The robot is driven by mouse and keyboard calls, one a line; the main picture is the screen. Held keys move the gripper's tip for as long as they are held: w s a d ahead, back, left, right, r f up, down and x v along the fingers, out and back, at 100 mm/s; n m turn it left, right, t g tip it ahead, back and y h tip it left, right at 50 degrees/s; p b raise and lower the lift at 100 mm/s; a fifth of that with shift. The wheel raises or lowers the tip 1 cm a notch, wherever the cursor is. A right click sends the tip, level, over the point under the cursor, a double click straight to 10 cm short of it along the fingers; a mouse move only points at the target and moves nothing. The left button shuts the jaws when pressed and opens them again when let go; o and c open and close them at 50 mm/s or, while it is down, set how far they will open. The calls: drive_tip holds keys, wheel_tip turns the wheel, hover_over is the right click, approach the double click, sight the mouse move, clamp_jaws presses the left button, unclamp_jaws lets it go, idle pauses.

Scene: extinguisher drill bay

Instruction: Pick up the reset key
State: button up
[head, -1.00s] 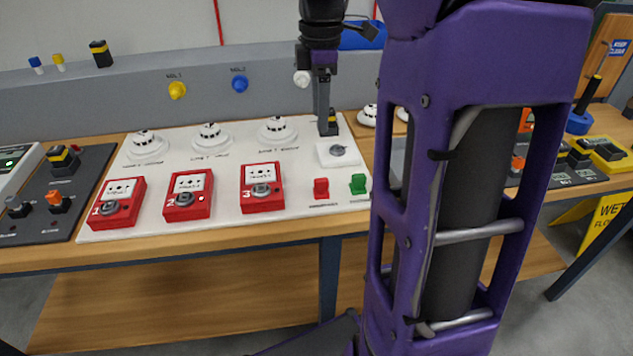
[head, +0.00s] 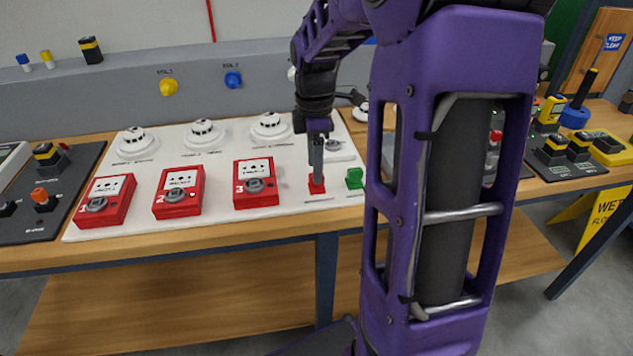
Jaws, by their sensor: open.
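My gripper (head: 316,172) points down over the white panel (head: 225,222), its fingers at a small red piece (head: 316,186) near the panel's front right. The fingers cover the upper part of this piece, and I cannot tell whether they touch it or stand around it. A small green piece (head: 354,178) stands just to its right. The labels in front of both are too small to read, so I cannot confirm which is the reset key. A white box with a grey round top (head: 338,149) sits behind, partly hidden by my gripper.
Three red call points (head: 106,201), numbered 1 to 3, line the panel left of my gripper. White detectors (head: 203,135) stand behind them. My purple arm hides the bench right of the green piece. A grey raised ledge (head: 130,95) runs along the back.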

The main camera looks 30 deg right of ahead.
wheel_tip(320, 180, down, 3)
drive_tip(key=shift+f+b, duration=0.2)
drive_tip(key=shift+b, duration=0.1)
clamp_jaws()
drive_tip(key=shift+r, duration=0.1)
